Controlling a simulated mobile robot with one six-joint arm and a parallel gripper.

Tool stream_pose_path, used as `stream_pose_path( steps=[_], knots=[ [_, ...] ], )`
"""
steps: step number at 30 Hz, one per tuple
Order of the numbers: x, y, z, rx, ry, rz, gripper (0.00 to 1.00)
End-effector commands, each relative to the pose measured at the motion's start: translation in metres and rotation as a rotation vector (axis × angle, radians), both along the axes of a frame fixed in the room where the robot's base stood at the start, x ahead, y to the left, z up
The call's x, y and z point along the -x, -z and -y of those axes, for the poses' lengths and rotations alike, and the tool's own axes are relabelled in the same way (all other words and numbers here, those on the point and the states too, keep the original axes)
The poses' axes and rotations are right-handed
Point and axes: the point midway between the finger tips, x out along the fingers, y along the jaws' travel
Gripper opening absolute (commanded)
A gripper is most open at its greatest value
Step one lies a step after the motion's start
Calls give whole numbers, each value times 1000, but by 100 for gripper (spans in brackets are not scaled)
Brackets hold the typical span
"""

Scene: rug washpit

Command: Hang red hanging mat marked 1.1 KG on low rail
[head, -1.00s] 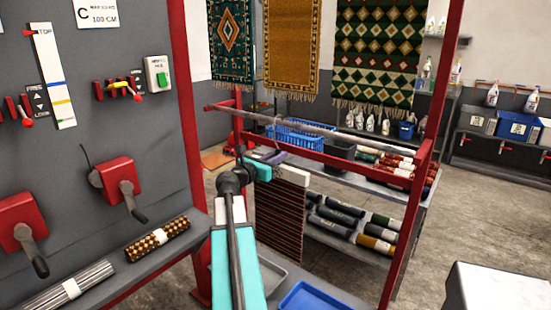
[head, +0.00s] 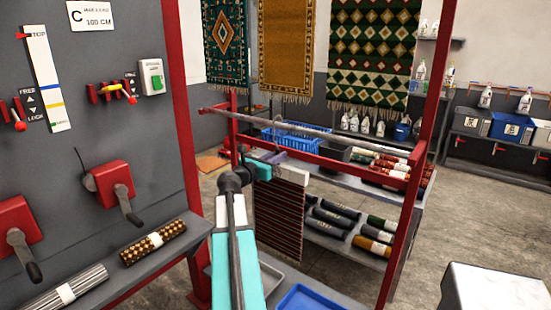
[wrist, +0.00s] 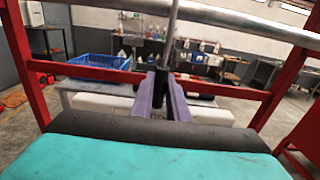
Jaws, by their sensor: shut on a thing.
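The red mat (head: 279,222), dark with fine stripes, hangs upright below a white top bar (head: 291,174) in the head view. My gripper (head: 275,158) is at the top of this mat; its purple fingers (wrist: 163,92) are closed on a dark grip. A thin grey stem (wrist: 173,28) rises from there toward the grey low rail (head: 330,132). The rail also crosses the top of the wrist view (wrist: 225,17). I cannot tell whether the stem's upper end touches the rail. The 1.1 KG mark is not readable.
A red crossbar (head: 345,165) runs below the rail between red posts. Behind it are a blue crate (head: 290,136) and shelves of rolled rugs. A grey panel with red cranks (head: 112,186) stands left, and a pale block (head: 495,288) lower right. Open floor lies right.

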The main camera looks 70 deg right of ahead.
Motion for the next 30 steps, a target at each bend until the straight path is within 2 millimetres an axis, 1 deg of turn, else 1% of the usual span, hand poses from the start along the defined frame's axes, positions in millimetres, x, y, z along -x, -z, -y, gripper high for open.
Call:
stream_pose_path(
  steps=[30],
  knots=[
    [8,-2,31,2,0,-1,0]
  ],
)
